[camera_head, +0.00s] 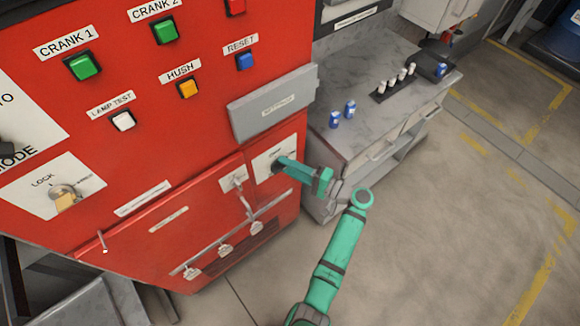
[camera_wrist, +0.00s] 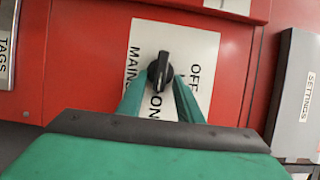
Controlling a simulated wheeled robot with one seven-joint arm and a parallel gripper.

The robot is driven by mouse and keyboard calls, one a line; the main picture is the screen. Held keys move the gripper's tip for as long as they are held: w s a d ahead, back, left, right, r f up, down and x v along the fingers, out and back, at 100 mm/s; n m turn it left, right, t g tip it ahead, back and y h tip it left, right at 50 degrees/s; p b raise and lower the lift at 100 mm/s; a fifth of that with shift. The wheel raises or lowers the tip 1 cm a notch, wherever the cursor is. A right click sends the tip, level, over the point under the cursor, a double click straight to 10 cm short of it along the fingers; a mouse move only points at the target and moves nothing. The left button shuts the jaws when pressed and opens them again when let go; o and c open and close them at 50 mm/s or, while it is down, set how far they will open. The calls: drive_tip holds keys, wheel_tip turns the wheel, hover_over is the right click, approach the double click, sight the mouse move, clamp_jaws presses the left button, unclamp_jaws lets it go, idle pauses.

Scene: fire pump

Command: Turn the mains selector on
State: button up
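The mains selector (camera_wrist: 161,70) is a black knob with a raised grip bar on a white plate (camera_wrist: 208,42) marked MAINS, OFF and ON. In the wrist view its bar stands nearly upright in the picture, leaning slightly. OFF is printed to its right and ON below it. My gripper (camera_wrist: 160,82) has its two green fingers on either side of the knob, tips close to its round base. I cannot tell whether they touch it. In the head view my gripper (camera_head: 280,163) reaches the plate at the red cabinet's lower right and hides most of the knob.
A grey SETTINGS box (camera_head: 273,103) juts out just above the selector. A hanging key rack (camera_head: 228,248) is at left below. A marble-topped counter (camera_head: 372,135) with blue cans (camera_head: 350,109) stands to the right. The floor (camera_head: 425,230) in front is clear.

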idle(0.4)
drive_tip(key=v, duration=1.1)
drive_tip(key=shift+a+f, duration=0.1)
drive_tip(key=s+a+f+m+h, duration=0.25)
drive_tip(key=s+f+h, duration=0.2)
drive_tip(key=f, duration=0.55)
drive_tip(key=s+a+f+m+h, duration=0.1)
drive_tip(key=s+a+f+h, duration=0.4)
drive_tip(key=f, duration=0.4)
drive_tip(key=s+d+f+n+h, duration=0.1)
drive_tip(key=s+f+h, duration=0.15)
drive_tip(key=s, duration=0.55)
drive_tip(key=s+r+n+t+h, duration=0.2)
drive_tip(key=s+r+n+h, duration=0.15)
drive_tip(key=s+r, duration=0.55)
drive_tip(key=s+a+r+n+t, duration=0.2)
drive_tip(key=s+r, duration=0.1)
drive_tip(key=r, duration=0.6)
drive_tip(key=s+a+r+n+t, duration=0.2)
drive_tip(key=s+r+n, duration=0.1)
drive_tip(key=r, duration=0.7)
drive_tip(key=shift+s+a+r, duration=0.15)
drive_tip(key=shift+s+r, duration=0.05)
drive_tip(key=shift+s, duration=0.5)
